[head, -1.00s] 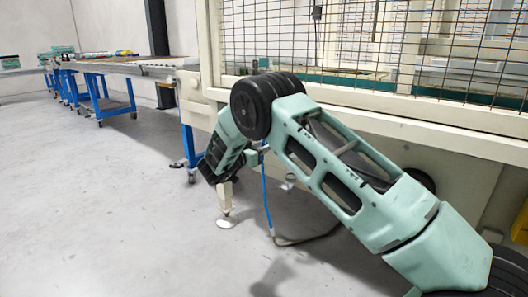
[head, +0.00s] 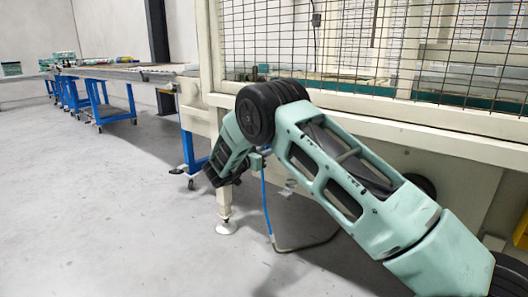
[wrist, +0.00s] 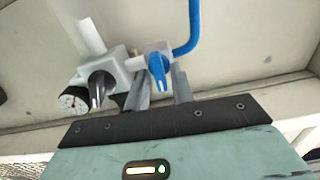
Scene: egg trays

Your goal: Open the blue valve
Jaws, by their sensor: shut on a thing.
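The blue valve (wrist: 157,68) is a small blue handle on a white fitting in the wrist view, with a blue hose (wrist: 193,25) rising from the fitting's right side. My gripper (wrist: 160,80) has its two grey fingers on either side of the blue handle and is shut on it.
Left of the valve are a dark knob (wrist: 100,85) and a round pressure gauge (wrist: 73,99). A beige frame with a mesh fence (head: 330,45) stands behind my arm. Blue-legged tables (head: 112,100) stand at the back left. The grey floor at left is clear.

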